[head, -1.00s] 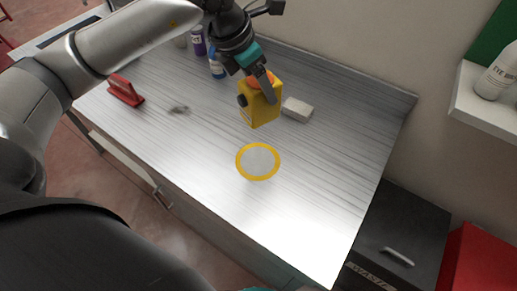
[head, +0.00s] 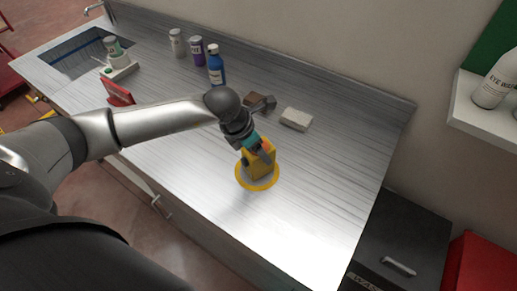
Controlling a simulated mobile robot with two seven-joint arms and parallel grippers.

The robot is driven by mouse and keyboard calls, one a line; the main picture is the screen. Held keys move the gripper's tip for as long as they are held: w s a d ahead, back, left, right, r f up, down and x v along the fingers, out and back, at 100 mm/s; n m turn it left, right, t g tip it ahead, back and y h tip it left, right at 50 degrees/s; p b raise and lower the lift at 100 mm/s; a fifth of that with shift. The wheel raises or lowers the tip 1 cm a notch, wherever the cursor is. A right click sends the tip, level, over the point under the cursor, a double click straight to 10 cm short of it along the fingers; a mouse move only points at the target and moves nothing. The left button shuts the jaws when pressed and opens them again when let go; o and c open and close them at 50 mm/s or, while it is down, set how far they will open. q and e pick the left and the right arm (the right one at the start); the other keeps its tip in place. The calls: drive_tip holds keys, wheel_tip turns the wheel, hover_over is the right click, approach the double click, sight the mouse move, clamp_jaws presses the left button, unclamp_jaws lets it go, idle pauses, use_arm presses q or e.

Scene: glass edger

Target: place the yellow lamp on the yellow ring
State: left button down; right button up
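The yellow lamp (head: 261,168) is boxy and appears upright over the yellow ring (head: 257,188). In this view it lies within the ring's outline, toward its upper right part. I cannot tell whether its base touches the table. My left gripper (head: 262,154) comes down from the upper left, and its fingers are on the top of the lamp, shut on it. The gripper and lamp hide the ring's upper part. My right gripper is not in view.
A white block (head: 296,118) and a brown block (head: 257,101) lie behind the lamp. A blue bottle (head: 216,67), purple bottle (head: 197,51) and white bottle (head: 178,43) stand at the back. A red-handled thing (head: 119,91) lies left. The steel table (head: 325,190) is clear to the right.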

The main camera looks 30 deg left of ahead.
use_arm(q)
drive_tip(key=shift+f, duration=0.25)
unclamp_jaws()
drive_tip(key=shift+r, duration=0.1)
drive_tip(key=v, duration=1.2)
drive_tip(key=shift+a, duration=0.1)
